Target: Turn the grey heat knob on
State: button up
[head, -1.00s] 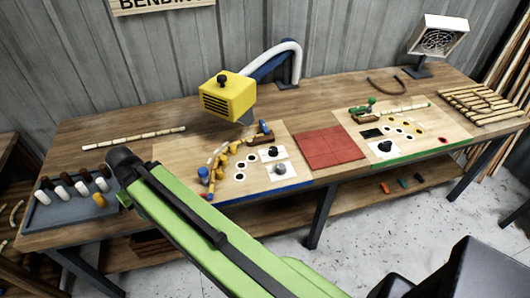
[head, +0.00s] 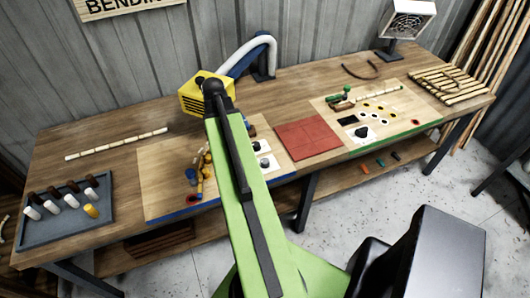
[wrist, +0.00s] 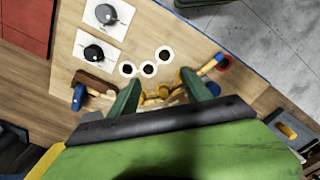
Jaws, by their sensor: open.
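The grey knob (wrist: 105,14) sits on a white plate near the top left of the wrist view. In the head view the grey knob (head: 265,162) shows just right of my arm, near the blue front edge of the left board. A black knob (wrist: 93,52) is on the neighbouring white plate. My gripper (wrist: 160,77) shows as two dark green fingers, spread apart with nothing held. It is over the left board, to the right of and below both knobs in the wrist view, apart from them. In the head view my arm hides the gripper.
A yellow heater (head: 196,97) stands behind my arm. A red mat (head: 309,140) lies right of the left board. A tray of pegs (head: 66,228) is at far left.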

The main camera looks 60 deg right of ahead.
notch_tip(320, 180, up, 3)
jog(key=p, duration=0.2)
send_over(264, 161)
jog(key=shift+n, duration=0.3)
notch_tip(264, 161, down, 18)
jog(key=b, duration=1.8)
jog(key=shift+d, duration=0.15)
jog(key=shift+r, duration=0.1)
grip_shut()
